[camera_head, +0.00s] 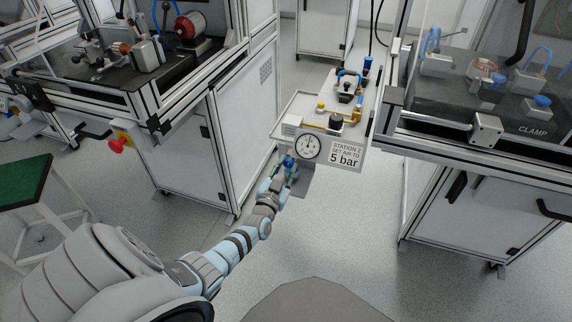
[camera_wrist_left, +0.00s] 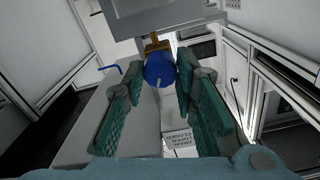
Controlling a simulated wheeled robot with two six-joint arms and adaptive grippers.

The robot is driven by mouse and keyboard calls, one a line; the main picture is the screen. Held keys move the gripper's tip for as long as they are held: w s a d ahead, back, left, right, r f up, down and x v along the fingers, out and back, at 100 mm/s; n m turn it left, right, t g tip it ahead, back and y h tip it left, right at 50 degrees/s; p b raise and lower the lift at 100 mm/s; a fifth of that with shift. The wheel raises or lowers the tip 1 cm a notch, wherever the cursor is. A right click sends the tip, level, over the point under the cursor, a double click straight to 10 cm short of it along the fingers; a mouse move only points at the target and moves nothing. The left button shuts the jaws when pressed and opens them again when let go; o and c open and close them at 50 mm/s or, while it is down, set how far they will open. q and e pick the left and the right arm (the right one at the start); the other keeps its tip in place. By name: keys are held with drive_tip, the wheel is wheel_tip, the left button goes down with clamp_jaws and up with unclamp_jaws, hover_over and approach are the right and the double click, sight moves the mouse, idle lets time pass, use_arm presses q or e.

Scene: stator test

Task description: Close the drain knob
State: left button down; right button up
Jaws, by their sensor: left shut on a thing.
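The drain knob is a round blue knob with a small white mark (camera_wrist_left: 160,72), on a brass-coloured fitting (camera_wrist_left: 155,42) under the station panel. In the head view the blue knob (camera_head: 289,160) shows just below the pressure gauge (camera_head: 308,146). My left gripper (camera_wrist_left: 160,80) has its green-padded fingers on either side of the knob and is shut on it. In the head view the left gripper (camera_head: 285,170) is small and partly covers the knob. My right gripper is in neither view.
A sign reading "5 bar" (camera_head: 346,156) is right of the gauge. A small upside-down label (camera_wrist_left: 178,141) hangs below the knob. Benches flank the station, the left one with a red button (camera_head: 116,145). The floor in front (camera_head: 350,240) is clear.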

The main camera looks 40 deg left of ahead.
use_arm(q)
drive_tip(key=shift+m+p, duration=0.45)
drive_tip(key=shift+m, duration=0.95)
drive_tip(key=m+p, duration=0.1)
drive_tip(key=m, duration=0.3)
drive_tip(key=shift+m+p, duration=0.3)
drive_tip(key=shift+p, duration=0.05)
drive_tip(key=m, duration=0.5)
drive_tip(key=shift+p, duration=0.35)
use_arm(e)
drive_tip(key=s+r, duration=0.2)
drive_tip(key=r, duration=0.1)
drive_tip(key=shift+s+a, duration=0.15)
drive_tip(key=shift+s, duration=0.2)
use_arm(q)
drive_tip(key=c, duration=1.3)
unclamp_jaws()
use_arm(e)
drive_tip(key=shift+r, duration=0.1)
